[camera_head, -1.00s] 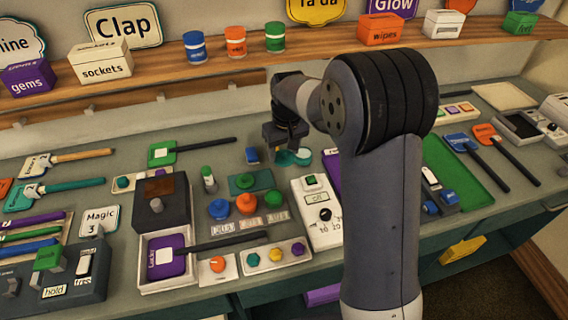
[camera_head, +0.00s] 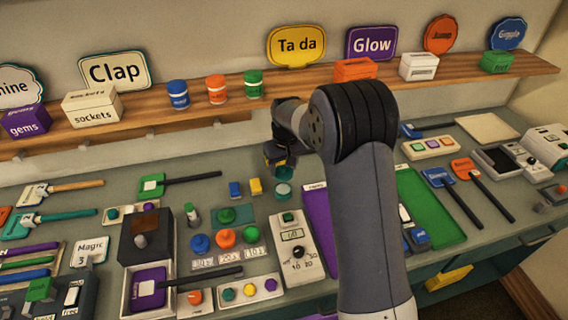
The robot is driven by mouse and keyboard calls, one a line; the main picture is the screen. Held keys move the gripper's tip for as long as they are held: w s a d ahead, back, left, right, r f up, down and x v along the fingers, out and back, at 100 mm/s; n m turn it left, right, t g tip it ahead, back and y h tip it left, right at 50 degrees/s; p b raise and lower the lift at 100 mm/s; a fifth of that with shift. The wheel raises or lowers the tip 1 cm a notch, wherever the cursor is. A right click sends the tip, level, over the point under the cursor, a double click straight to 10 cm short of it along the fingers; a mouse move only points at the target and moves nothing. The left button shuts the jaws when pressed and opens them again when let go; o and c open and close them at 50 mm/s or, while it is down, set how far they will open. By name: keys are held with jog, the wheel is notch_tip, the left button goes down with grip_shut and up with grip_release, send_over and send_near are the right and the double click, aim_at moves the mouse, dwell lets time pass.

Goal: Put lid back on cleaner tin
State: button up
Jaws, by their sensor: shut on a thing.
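The cleaner tin (camera_head: 283,191) is a small teal round tin on the grey-green counter, behind the white dial box. My gripper (camera_head: 278,164) is above it, pointing down, and is shut on the teal lid (camera_head: 285,173). The lid shows just below the jaws, over the tin in the picture. A small gap seems to lie between lid and tin, but I cannot tell for sure whether they touch. The fingertips are small and partly dark, so the exact grip on the lid is hard to see.
The white dial box (camera_head: 292,248) and a purple mat (camera_head: 318,222) lie nearer. A wooden shelf (camera_head: 300,96) with cans and boxes runs behind my arm.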

jog(key=shift+f+b, duration=1.9)
jog(key=shift+f, duration=1.2)
jog(key=shift+f+b, duration=0.2)
jog(key=shift+b, duration=0.2)
jog(key=o, duration=1)
jog(key=shift+o, duration=0.6)
jog(key=o, duration=0.4)
jog(key=shift+c, duration=0.2)
jog(key=shift+r, duration=0.15)
